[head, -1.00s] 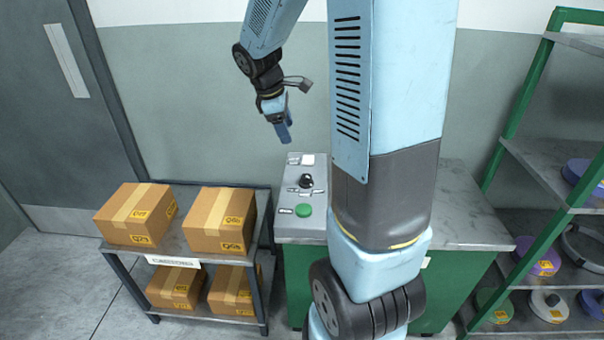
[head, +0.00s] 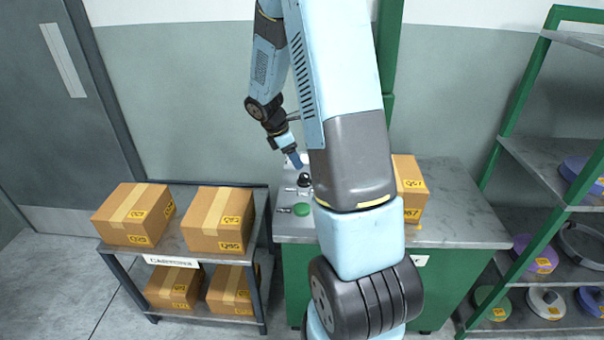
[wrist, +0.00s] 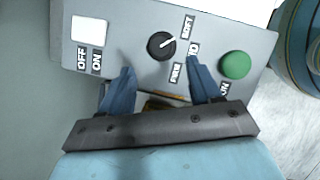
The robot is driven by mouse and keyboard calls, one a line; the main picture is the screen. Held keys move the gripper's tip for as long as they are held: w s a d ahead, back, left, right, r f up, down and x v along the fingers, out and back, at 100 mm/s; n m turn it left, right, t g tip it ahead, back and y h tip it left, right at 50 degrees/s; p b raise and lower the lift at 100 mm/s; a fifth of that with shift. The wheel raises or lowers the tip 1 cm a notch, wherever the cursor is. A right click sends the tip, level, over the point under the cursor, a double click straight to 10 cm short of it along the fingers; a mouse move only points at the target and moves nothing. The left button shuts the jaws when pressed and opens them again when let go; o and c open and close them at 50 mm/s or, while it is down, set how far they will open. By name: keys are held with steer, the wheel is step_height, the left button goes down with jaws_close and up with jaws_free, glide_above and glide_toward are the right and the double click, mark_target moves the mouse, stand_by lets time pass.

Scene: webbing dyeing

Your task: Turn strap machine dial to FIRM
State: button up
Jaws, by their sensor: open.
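The strap machine's grey control panel (wrist: 118,42) carries a black round dial (wrist: 161,46) with a white pointer line. The pointer aims to the upper right in the wrist view, nearest the SOFT label (wrist: 187,27). The middle label (wrist: 193,50) and the FIRM label (wrist: 176,73) follow around the dial. My gripper (wrist: 161,76) is open and empty, its two blue fingers apart and short of the dial, with the dial between their lines. In the head view my gripper (head: 295,160) is just above the dial (head: 304,180), apparently not touching it.
A green button (wrist: 235,65) and a white OFF/ON switch (wrist: 89,31) flank the dial. A carton (head: 411,188) stands on the machine top (head: 455,215), right of my arm. A cart (head: 188,262) with cartons is left; a green-framed rack (head: 515,145) with spools is right.

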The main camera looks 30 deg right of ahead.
mark_target(303, 174)
steer(key=x, duration=0.8)
steer(key=c, duration=0.9)
steer(key=shift+w+a, duration=0.1)
steer(key=shift+a, duration=0.05)
steer(key=shift+c, duration=0.6)
